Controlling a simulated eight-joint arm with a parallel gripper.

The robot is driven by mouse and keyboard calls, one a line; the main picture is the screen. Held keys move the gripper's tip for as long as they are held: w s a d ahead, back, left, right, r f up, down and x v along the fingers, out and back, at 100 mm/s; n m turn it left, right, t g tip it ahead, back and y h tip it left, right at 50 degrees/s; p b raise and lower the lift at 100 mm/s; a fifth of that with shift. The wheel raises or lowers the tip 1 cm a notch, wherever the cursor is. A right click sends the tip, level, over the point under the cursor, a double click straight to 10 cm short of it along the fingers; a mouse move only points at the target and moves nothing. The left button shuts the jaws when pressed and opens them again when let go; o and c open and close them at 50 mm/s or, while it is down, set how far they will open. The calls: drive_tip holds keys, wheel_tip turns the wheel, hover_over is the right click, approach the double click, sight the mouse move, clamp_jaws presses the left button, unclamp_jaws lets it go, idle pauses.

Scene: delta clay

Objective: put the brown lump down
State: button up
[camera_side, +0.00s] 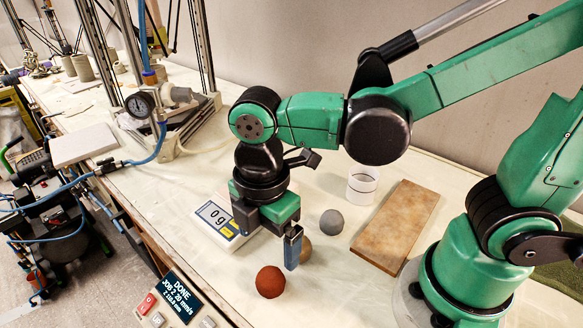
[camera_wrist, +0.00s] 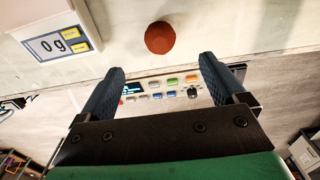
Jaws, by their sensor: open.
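A round reddish-brown lump (camera_side: 270,281) rests on the pale table near its front edge. It also shows in the wrist view (camera_wrist: 160,38), beyond my fingertips and apart from them. A lighter tan-brown lump (camera_side: 306,252) sits on the table behind my right finger in the side view, partly hidden by it. My gripper (camera_side: 267,246) points down, just behind the reddish-brown lump and beside the scale. In the wrist view its blue fingers (camera_wrist: 162,78) stand wide apart with nothing between them.
A scale (camera_side: 222,220) reading 0 g stands left of my gripper. A grey ball (camera_side: 331,222), a clear-and-white cylinder (camera_side: 362,186) and a tan board (camera_side: 396,226) lie to the right. A control panel (camera_side: 172,303) showing DONE is at the front edge.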

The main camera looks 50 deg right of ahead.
drive_tip(key=w+d+r+m+t, duration=0.2)
drive_tip(key=d+m, duration=0.4)
drive_tip(key=m, duration=0.3)
drive_tip(key=w+d+r+m+t, duration=0.2)
drive_tip(key=d+m+t, duration=0.3)
drive_tip(key=m, duration=0.4)
drive_tip(key=shift+d, duration=0.85)
